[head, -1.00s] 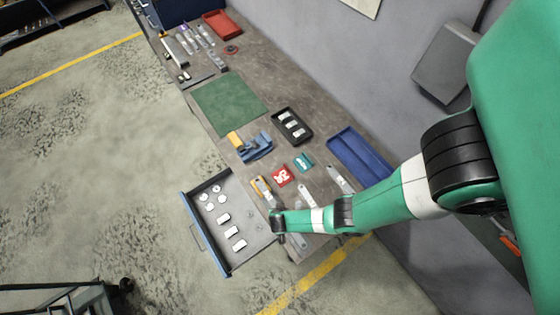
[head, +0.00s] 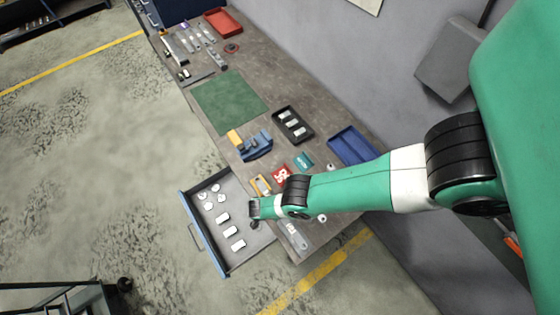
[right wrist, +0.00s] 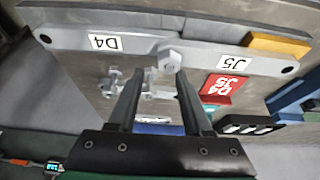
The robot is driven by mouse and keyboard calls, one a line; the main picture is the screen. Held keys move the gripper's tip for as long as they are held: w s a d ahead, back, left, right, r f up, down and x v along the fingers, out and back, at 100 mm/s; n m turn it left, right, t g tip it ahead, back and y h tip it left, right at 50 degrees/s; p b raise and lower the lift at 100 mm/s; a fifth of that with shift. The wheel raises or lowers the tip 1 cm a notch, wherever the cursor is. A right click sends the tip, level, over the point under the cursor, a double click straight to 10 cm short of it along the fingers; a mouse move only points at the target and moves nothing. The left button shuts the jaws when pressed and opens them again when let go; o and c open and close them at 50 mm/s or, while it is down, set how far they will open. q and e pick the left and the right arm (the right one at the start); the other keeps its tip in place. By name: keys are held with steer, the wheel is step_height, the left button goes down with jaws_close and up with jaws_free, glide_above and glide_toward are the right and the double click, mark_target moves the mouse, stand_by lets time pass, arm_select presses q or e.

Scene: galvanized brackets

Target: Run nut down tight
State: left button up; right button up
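In the right wrist view a grey hex nut (right wrist: 169,60) sits where two grey metal brackets meet. The left bracket (right wrist: 65,38) has a D4 label and the right bracket (right wrist: 232,62) has a J5 label. My right gripper (right wrist: 160,74) is open, its two fingers apart with the nut just beyond and between the tips. I cannot tell if they touch it. In the head view my right gripper (head: 254,209) is over the drawer's bench-side edge. A grey bracket (head: 294,238) shows below my forearm, which hides part of the bench. My left gripper is not in view.
The open drawer (head: 188,208) holds several white round and rectangular pieces. The green mat (head: 230,103) is clear.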

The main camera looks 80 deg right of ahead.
steer(key=shift+w, duration=0.2)
steer(key=n, duration=0.1)
steer(key=n+p, duration=0.1)
steer(key=n+t+p, duration=0.1)
steer(key=shift+s+a+r+h, duration=0.1)
steer(key=shift+r+h, duration=0.15)
steer(key=shift+h, duration=0.15)
steer(key=n+t+p, duration=0.1)
steer(key=n, duration=0.2)
steer(key=shift+n, duration=0.4)
steer(key=n+t, duration=0.1)
steer(key=n, duration=0.1)
steer(key=shift+f+n+t+h+p, duration=0.15)
steer(key=shift+n+t+h+p, duration=0.15)
steer(key=shift+n+p, duration=0.1)
steer(key=shift+f+n+t, duration=0.15)
steer(key=shift+n+t, duration=0.25)
steer(key=shift+n, duration=0.6)
steer(key=n, duration=0.2)
steer(key=n+t+y, duration=0.1)
steer(key=n, duration=0.1)
steer(key=shift+n+t, duration=0.3)
steer(key=n+t+y, duration=0.1)
steer(key=n, duration=0.3)
steer(key=shift+n+t+y, duration=0.4)
steer(key=shift+n+y, duration=0.2)
steer(key=shift+n, duration=1.2)
